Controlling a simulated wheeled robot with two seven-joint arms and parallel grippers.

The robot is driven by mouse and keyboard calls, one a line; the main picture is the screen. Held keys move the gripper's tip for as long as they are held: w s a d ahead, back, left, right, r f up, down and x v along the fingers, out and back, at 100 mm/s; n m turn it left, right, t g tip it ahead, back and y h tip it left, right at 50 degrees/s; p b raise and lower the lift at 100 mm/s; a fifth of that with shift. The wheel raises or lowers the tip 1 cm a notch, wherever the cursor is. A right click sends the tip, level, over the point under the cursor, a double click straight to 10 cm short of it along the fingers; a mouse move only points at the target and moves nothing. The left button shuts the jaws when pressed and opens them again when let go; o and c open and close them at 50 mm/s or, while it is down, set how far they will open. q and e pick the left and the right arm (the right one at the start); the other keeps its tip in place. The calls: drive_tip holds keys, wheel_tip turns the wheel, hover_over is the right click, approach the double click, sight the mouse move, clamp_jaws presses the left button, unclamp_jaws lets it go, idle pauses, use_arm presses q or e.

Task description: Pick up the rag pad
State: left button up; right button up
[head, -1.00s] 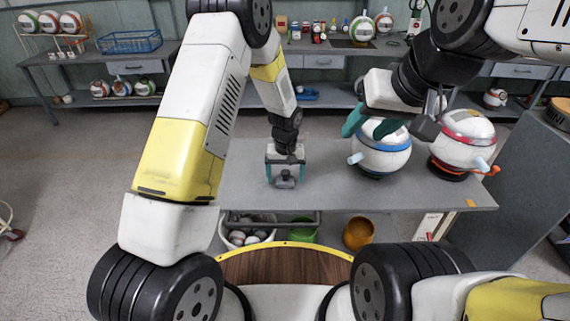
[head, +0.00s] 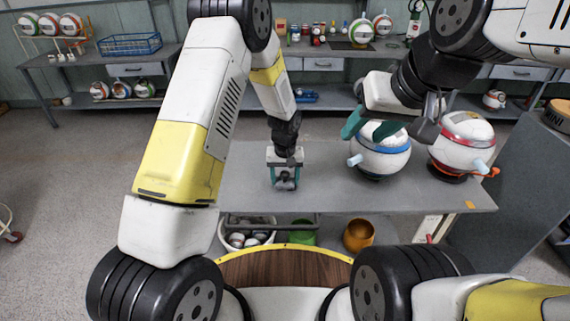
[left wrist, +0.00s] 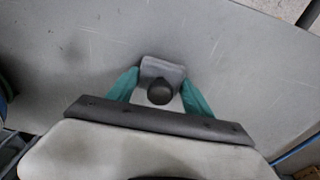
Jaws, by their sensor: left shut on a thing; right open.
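The rag pad (left wrist: 162,72) is a small grey pad with a dark round knob on top. My left gripper (left wrist: 160,92) has its two teal fingers on either side of it and is shut on it, at the grey table. In the head view, the pad (head: 285,184) shows between the fingers of my left gripper (head: 285,175). I cannot tell whether the pad touches the table top. My right gripper (head: 376,127) is open, above and in front of the blue-banded ball machine, with its teal fingers partly covering it.
The grey table (head: 325,190) is clear around the pad. A blue-banded round machine (head: 382,158) and a red-banded one (head: 463,143) stand on its right half. Below are a white basket (head: 231,224), a green bin (head: 302,236) and an orange pot (head: 358,235).

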sight(286, 174)
use_arm(q)
drive_tip(key=shift+r, duration=0.35)
drive_tip(key=r, duration=0.1)
drive_tip(key=s+r, duration=0.1)
drive_tip(key=shift+d+r, duration=0.2)
drive_tip(key=shift+r, duration=0.15)
drive_tip(key=s+d+r, duration=0.1)
drive_tip(key=s+d, duration=0.4)
drive_tip(key=s, duration=0.9)
drive_tip(key=shift+d+r, duration=0.15)
drive_tip(key=o, duration=0.5)
drive_tip(key=c, duration=0.3)
drive_tip(key=shift+s, duration=0.1)
drive_tip(key=shift+c, duration=0.2)
